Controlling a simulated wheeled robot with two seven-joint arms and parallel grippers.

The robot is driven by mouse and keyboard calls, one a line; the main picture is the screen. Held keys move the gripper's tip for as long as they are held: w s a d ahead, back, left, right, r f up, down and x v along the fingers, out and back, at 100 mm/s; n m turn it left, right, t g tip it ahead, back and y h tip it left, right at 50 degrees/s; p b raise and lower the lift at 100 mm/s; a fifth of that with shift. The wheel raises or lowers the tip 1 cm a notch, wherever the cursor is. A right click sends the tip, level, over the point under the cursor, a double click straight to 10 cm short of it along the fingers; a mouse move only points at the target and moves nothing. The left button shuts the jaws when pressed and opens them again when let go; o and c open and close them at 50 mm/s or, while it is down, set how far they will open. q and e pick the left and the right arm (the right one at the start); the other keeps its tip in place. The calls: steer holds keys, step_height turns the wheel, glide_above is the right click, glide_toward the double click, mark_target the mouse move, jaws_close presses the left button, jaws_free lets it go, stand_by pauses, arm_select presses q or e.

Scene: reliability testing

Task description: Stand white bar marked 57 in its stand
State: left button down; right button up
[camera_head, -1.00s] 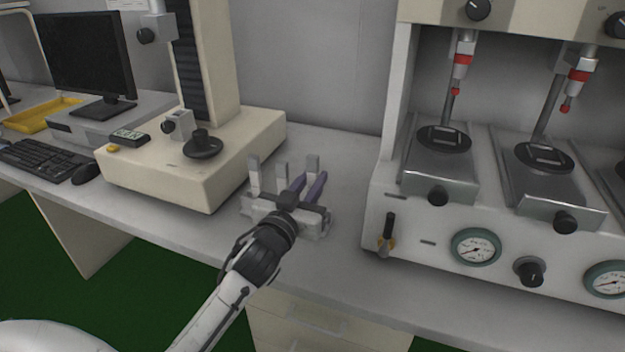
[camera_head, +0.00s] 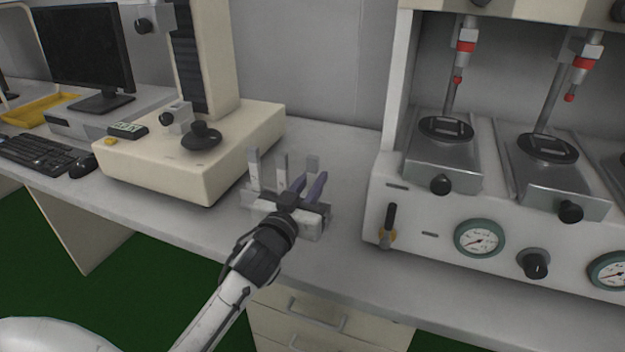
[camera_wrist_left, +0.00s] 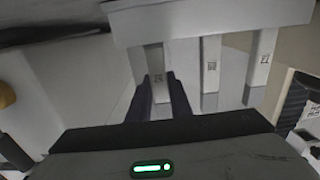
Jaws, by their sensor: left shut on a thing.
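The white stand (camera_head: 262,208) sits on the bench in the head view, with several upright slots. White bars stand in a row: one on the left (camera_head: 254,168), one in the middle (camera_head: 282,168) and one on the right (camera_head: 313,162). My left gripper (camera_head: 309,180) is at the right end of the row with its dark purple fingers pointing away. In the left wrist view the fingers (camera_wrist_left: 160,90) are shut on the labelled white bar (camera_wrist_left: 158,64), whose end reaches the stand (camera_wrist_left: 210,22). Whether it is fully seated is hidden. Its mark is too small to read. My right gripper is not in view.
A cream instrument (camera_head: 190,160) stands left of the stand. A large machine with gauges (camera_head: 478,238) stands on the right. Bare bench (camera_head: 345,170) lies between the stand and that machine. A keyboard (camera_head: 40,155) and monitor are far left.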

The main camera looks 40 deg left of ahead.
arm_select(q)
steer(key=shift+f, duration=0.3)
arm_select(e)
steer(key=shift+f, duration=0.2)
arm_select(q)
steer(key=c, duration=1.5)
jaws_free()
steer(key=shift+c, duration=0.2)
steer(key=v, duration=0.2)
steer(key=shift+s+d, duration=0.1)
steer(key=shift+s, duration=0.25)
steer(key=v, duration=0.7)
steer(key=shift+s, duration=0.35)
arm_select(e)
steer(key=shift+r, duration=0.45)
